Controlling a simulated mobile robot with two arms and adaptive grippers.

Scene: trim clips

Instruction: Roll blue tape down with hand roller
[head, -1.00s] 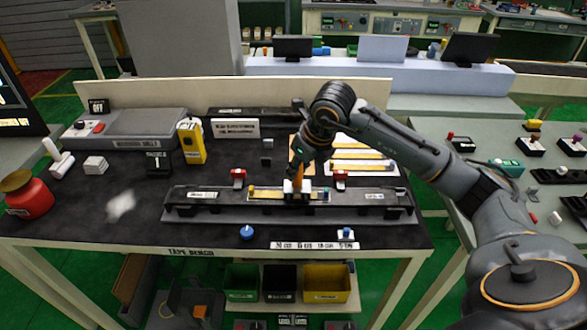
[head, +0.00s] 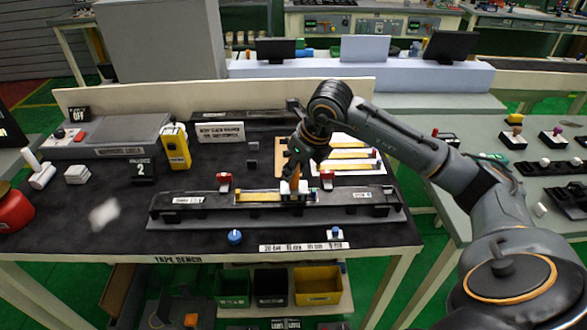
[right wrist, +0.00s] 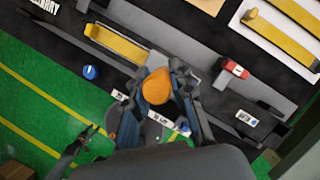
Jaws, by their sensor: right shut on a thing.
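My right gripper (head: 297,180) is shut on the orange handle of a hand roller (right wrist: 157,88). The roller's white lower part (head: 289,188) stands at the right part of a yellow strip (head: 255,197) in the long dark fixture (head: 225,209). Whether it touches the strip cannot be told. In the right wrist view the roller's handle top is between my fingers, and the strip (right wrist: 117,42) runs off to the upper left. A small blue patch (head: 304,188) shows beside the roller; I cannot tell whether it is tape.
Red clamps (head: 224,180) and (head: 326,179) stand behind the fixture. A blue knob (head: 235,236) is in front of it. A small display (head: 142,171) reading 2 and a yellow device (head: 175,147) stand at the back left.

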